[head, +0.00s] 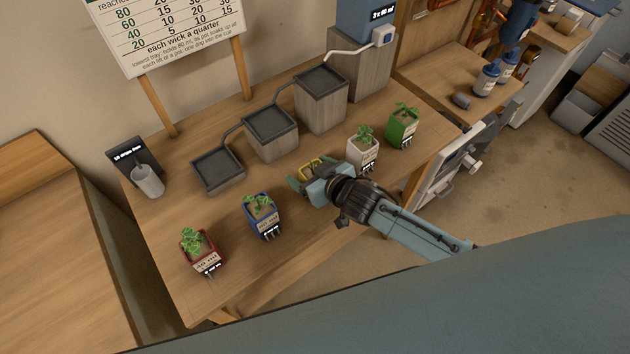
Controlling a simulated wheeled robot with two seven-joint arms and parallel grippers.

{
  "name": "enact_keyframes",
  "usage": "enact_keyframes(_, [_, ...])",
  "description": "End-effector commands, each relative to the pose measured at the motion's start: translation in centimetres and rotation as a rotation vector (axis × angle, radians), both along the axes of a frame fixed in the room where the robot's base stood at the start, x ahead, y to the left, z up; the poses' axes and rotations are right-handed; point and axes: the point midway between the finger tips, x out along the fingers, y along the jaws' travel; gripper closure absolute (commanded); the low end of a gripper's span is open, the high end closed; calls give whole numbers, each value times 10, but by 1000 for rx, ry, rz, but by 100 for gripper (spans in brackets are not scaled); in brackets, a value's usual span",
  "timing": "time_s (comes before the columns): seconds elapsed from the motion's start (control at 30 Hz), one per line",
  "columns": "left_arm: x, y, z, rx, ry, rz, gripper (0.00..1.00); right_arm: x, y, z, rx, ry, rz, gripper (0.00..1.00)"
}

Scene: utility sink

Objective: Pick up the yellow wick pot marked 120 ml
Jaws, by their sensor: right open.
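The yellow pot (309,166) stands on the wooden table between the blue pot and the white pot. Only part of its yellow rim shows; my right gripper covers most of it, and its label is hidden. My right gripper (304,184) is open and comes in from the right, at or just above the yellow pot. I cannot tell whether its fingers touch the pot. My left gripper is not in view.
A blue pot (264,222) and a red pot (204,257) stand left of the gripper. A white pot (362,154) and a green pot (401,131) stand right. Behind are stepped trays (219,182) and a grey cup (149,182). The front table strip is clear.

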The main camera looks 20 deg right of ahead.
Motion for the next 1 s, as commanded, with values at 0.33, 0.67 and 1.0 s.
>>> enact_keyframes(0.33, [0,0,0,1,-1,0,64,0,0,0,0,0,0,37])
enact_keyframes(0.67, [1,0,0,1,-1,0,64,1,0,1,1,-2,1,74])
enact_keyframes(1.0, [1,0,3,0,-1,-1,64,1,0,18,2,-5,0,74])
